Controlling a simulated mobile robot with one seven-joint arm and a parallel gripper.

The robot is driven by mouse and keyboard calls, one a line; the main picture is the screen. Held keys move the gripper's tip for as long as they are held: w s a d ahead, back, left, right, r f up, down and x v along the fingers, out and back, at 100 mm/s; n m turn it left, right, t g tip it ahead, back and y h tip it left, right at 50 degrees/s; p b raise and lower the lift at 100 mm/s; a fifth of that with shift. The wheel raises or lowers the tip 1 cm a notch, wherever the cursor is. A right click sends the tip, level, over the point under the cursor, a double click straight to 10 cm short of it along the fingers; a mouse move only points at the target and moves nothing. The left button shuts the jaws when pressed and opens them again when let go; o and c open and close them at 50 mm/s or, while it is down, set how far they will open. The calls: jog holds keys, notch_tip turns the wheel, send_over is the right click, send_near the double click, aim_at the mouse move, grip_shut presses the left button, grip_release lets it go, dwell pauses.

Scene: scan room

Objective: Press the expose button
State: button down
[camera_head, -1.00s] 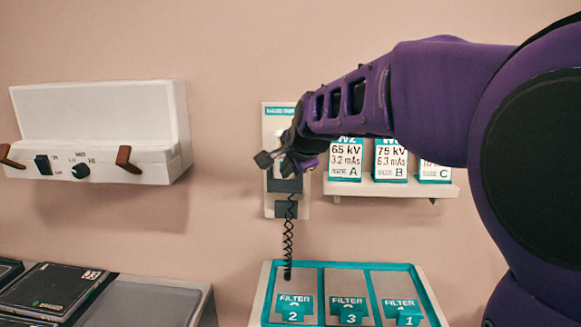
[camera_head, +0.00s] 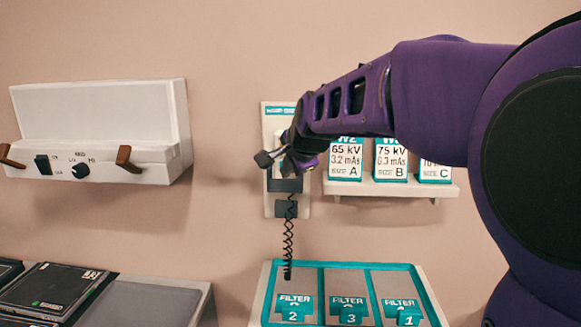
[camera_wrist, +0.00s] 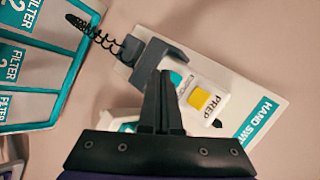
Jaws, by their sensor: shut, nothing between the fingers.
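The hand switch panel (camera_head: 269,195) is on the wall, partly hidden behind my gripper (camera_head: 284,160) in the head view. In the wrist view, a white hand switch (camera_wrist: 222,92) sits on the panel (camera_wrist: 262,105), held in a dark grey cradle (camera_wrist: 150,52). A yellow button (camera_wrist: 199,99) beside the word PREP shows on it. My gripper (camera_wrist: 163,78) has its fingers together, empty, in front of the switch, left of the yellow button. Contact cannot be told.
A coiled black cord (camera_head: 288,240) hangs below the switch. A rack of filters (camera_head: 262,295) stands underneath. A small shelf (camera_head: 385,188) with labelled cards is to the right. A white wall box (camera_head: 100,125) with knobs is at left, above black cassettes (camera_head: 50,290).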

dwell(0.6)
jog(key=shift+w, duration=0.4)
jog(key=shift+w, duration=0.4)
dwell(0.5)
jog(key=shift+s, duration=0.8)
jog(key=s, duration=0.5)
jog(key=shift+a+r, duration=0.15)
dwell(0.3)
